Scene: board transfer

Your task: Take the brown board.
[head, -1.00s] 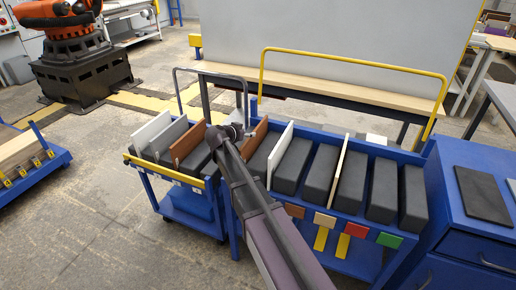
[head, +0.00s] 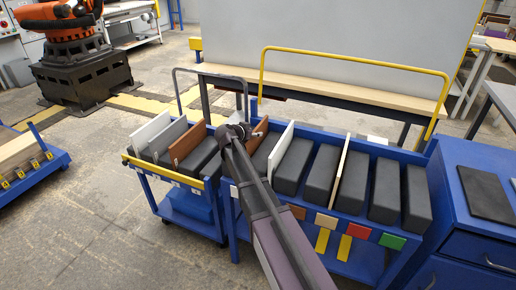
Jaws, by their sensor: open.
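A brown board (head: 260,130) stands on edge at the left end of the larger blue cart, between dark grey blocks. My gripper (head: 246,129) is at the upper left side of this board and covers part of it. The gripper is open; its fingers are small and dark here, and I cannot tell whether they touch the board or straddle it. A second brown board (head: 186,142) stands on edge in the smaller cart to the left, clear of the gripper.
A white board (head: 281,146) and a pale wooden board (head: 341,168) stand farther right among dark blocks (head: 322,173) in the larger cart. A yellow rail (head: 355,61) arches behind it. White boards (head: 150,131) stand in the smaller cart. Open floor lies at left.

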